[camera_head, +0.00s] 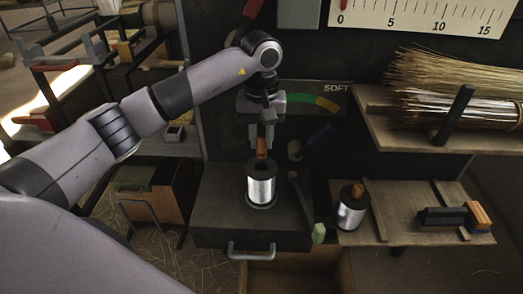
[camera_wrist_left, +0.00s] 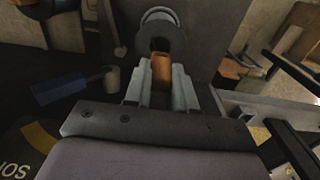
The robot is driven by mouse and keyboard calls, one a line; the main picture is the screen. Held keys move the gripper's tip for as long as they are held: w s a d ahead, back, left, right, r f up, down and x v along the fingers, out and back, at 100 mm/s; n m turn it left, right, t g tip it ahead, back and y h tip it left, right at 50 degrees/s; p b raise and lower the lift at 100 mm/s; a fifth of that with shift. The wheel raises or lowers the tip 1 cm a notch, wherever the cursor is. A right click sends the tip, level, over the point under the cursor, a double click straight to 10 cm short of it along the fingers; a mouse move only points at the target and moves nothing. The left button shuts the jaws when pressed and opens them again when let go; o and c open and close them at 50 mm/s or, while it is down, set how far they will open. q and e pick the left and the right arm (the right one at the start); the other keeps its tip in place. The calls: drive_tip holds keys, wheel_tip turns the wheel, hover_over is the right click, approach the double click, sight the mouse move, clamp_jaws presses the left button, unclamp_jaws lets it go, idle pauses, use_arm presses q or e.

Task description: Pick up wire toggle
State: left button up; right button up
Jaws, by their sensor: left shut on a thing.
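The wire toggle (camera_head: 261,147) is a small orange-brown wooden peg. My left gripper (camera_head: 262,139) points down and is shut on it, just above a black-ended spool of silvery wire (camera_head: 261,188). In the left wrist view the toggle (camera_wrist_left: 161,72) sits between the two fingers, with the spool's dark round top (camera_wrist_left: 158,32) beyond. The spool stands upright on a dark box. I cannot tell whether the toggle touches the spool. My right gripper is not in view.
A second wire spool (camera_head: 350,213) with a wooden peg stands on the low shelf (camera_head: 390,207) at right, near a black and orange brush (camera_head: 478,216). Broom straw (camera_head: 450,85) lies on the upper shelf. A blue-handled lever (camera_head: 318,138) is right of my gripper. The box has a front handle (camera_head: 251,249).

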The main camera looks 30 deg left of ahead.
use_arm(q)
wheel_tip(320, 180, up, 14)
drive_tip(key=p, duration=0.2)
idle(0.8)
wheel_tip(320, 180, up, 5)
drive_tip(key=n+p, duration=0.4)
drive_tip(key=p, duration=0.5)
hover_over(261, 135)
drive_tip(key=s+a+r+p, duration=0.1)
drive_tip(key=a+r+p, duration=0.35)
drive_tip(key=r, duration=0.45)
drive_tip(key=s+a+r+p, duration=0.1)
drive_tip(key=a+r+p, duration=0.2)
drive_tip(key=a+r, duration=0.4)
drive_tip(key=s+a+r, duration=0.1)
drive_tip(key=s+a, duration=0.1)
drive_tip(key=a, duration=0.9)
wheel_tip(261, 135, down, 22)
drive_tip(key=b, duration=0.8)
drive_tip(key=shift+d+r+b, duration=0.15)
drive_tip(key=shift+d+b, duration=0.05)
drive_tip(key=shift+b, duration=0.2)
